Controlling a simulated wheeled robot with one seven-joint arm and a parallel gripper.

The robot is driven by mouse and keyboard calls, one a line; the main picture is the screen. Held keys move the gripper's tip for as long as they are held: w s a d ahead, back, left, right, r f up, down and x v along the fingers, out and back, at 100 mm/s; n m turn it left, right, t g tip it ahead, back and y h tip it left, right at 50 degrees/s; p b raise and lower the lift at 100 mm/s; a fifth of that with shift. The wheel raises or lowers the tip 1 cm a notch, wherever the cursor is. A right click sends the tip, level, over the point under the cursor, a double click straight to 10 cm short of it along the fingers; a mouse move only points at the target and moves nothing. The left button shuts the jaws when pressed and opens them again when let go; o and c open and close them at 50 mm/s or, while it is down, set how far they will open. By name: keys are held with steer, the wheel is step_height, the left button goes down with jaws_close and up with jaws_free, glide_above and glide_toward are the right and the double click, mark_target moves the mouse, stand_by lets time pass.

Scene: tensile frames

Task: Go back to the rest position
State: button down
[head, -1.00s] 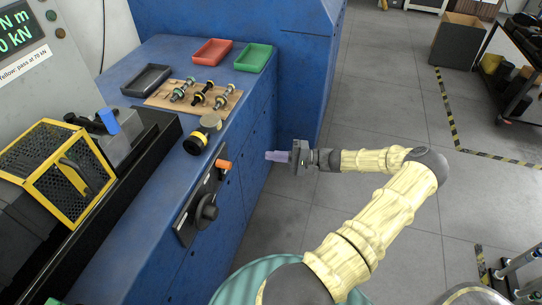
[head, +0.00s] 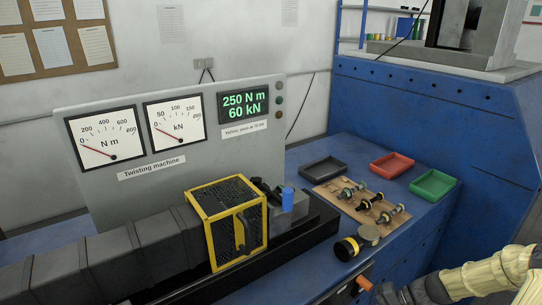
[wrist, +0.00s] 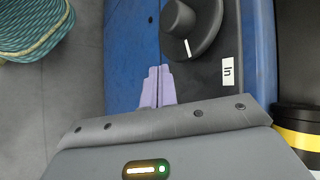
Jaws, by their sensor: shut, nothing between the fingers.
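My gripper (wrist: 158,72) shows in the wrist view with its two pale purple fingers together and nothing between them. It is in front of the blue bench (wrist: 128,45), beside a black knob (wrist: 178,20) with a white mark and a label reading "In". In the head view my arm enters at the bottom right; the fingers cannot be made out there.
The twisting machine (head: 225,170), with a yellow cage (head: 195,205), stands at left. Black (head: 323,168), red (head: 392,166) and green (head: 433,185) trays and a board (head: 335,198) with several specimens lie on the bench. An orange handle (head: 364,283) juts near my arm.

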steer(key=s+a+r+n+t+h, duration=0.1)
steer(key=s+a+r+n+h, duration=0.3)
steer(key=r, duration=0.3)
steer(key=s+a+r+n+t+h, duration=0.1)
steer(key=s+a+r+n+h, duration=0.1)
steer(key=s+a+r+h, duration=0.35)
step_height(320, 180, up, 16)
steer(key=w+p, duration=0.1)
steer(key=p, duration=1.3)
steer(key=shift+w+a+h+p, duration=0.35)
steer(key=shift+a+h, duration=0.1)
steer(key=shift+f, duration=0.15)
